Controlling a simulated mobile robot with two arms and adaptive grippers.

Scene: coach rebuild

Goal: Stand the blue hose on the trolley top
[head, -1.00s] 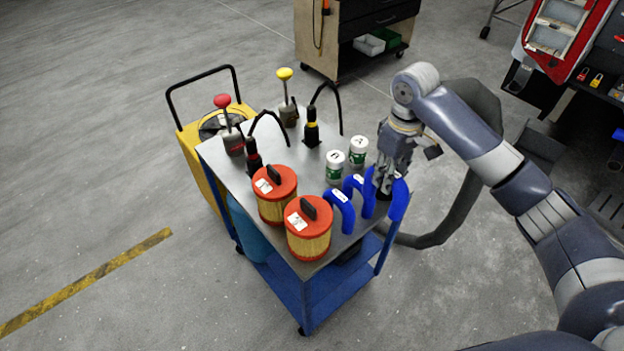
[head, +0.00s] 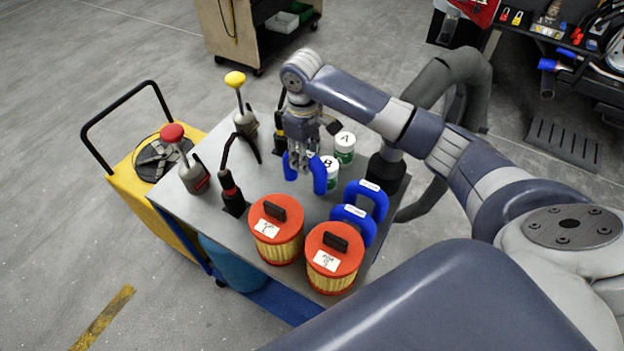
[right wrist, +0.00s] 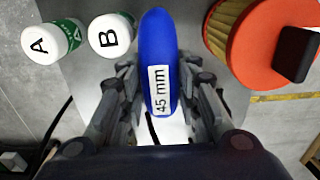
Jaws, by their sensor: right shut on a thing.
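My right gripper (head: 303,162) is shut on a blue hose (head: 320,178), a bent tube with both ends pointing down. It is over the middle of the trolley top (head: 262,178), left of the white-lidded jars. I cannot tell whether the hose ends touch the metal. In the right wrist view the held hose (right wrist: 158,60) lies between the fingers, and its label reads 45 mm. Two other blue hoses, the rear one (head: 378,200) and the front one (head: 352,224), stand at the right edge of the trolley. My left gripper is not in view.
Jar A (head: 344,147) and jar B (head: 330,172) stand close to the held hose. Two orange-lidded filters, left (head: 276,232) and right (head: 334,262), stand at the front.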

